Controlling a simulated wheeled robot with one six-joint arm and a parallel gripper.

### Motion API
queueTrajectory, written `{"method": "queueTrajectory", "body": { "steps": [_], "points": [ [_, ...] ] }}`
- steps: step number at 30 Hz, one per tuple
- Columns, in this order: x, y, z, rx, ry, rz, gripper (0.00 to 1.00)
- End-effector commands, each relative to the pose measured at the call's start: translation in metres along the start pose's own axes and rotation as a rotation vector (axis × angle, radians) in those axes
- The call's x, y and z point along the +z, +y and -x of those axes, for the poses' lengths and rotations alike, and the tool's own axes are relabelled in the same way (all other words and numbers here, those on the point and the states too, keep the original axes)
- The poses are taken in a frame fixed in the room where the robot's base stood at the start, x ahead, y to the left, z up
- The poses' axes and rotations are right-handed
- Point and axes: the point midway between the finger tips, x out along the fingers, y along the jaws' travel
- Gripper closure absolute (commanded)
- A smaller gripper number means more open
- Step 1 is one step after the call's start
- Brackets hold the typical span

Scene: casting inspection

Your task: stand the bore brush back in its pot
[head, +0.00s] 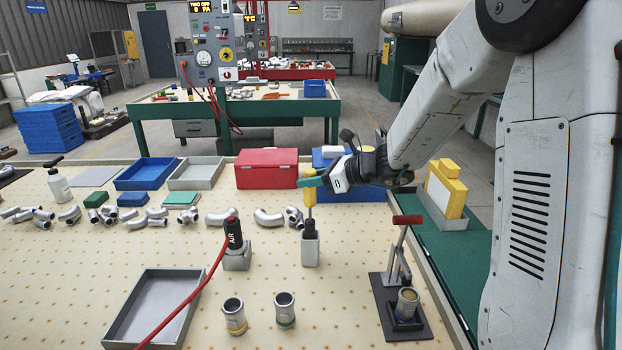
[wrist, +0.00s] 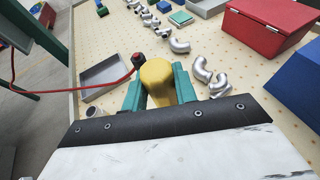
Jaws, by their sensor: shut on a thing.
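The bore brush (head: 310,197) has a yellow handle and a darker lower part. It is upright. My gripper (head: 310,182), with teal fingers, is shut on the upper handle. The grey square pot (head: 311,252) stands on the table directly below the brush. The brush's lower end meets the pot's mouth and seems to be inside it; how deep it sits is hidden. In the wrist view the yellow handle (wrist: 157,80) shows between the two teal fingers, and it hides the pot.
An air nozzle (head: 234,234) in a grey holder, with a red hose, stands left of the pot. A toggle clamp (head: 397,265) stands front right, two metal sleeves (head: 285,310) at the front. A red box (head: 266,168) and pipe elbows (head: 268,218) lie behind. An empty grey tray (head: 118,305) is front left.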

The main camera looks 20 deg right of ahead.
Motion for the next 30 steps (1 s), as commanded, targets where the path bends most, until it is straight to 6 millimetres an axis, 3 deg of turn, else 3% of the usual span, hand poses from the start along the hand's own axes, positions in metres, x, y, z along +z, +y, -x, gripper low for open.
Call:
{"method": "queueTrajectory", "body": {
  "steps": [14,30],
  "points": [
    [0.0,0.0,0.0,0.0,0.0,0.0,0.99],
    [-0.025,0.0,-0.009,0.0,0.0,0.0,0.99]
  ]
}}
